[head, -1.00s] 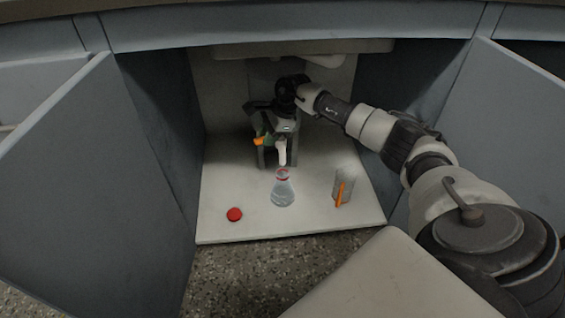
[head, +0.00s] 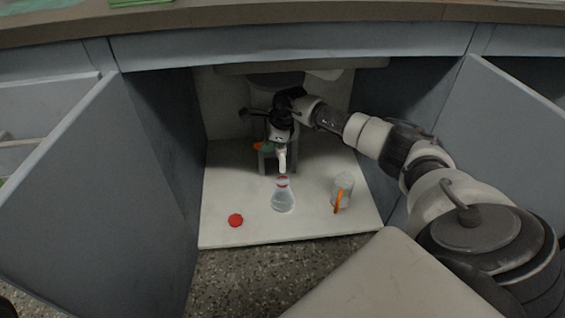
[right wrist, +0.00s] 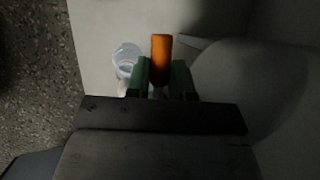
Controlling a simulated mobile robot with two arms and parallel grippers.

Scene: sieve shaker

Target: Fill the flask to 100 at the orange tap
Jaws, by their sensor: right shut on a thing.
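The clear conical flask (head: 283,197) with a red band at its neck stands upright on the white cabinet floor, below the pale tap spout (head: 282,160). It holds some bluish liquid; the level against its marks is too small to read. My right gripper (head: 267,145) is at the tap, shut on the orange tap handle (head: 259,146), which the gripper partly hides. In the right wrist view the orange handle (right wrist: 161,55) stands between the green fingertips (right wrist: 162,78). The flask (right wrist: 126,58) shows beside them from above. My left gripper is not in view.
A red round cap (head: 235,220) lies front left on the white floor panel (head: 220,185). A clear beaker (head: 343,183) with an orange stick (head: 338,201) stands to the right. Open cabinet doors (head: 90,190) flank the opening. The sink underside is above.

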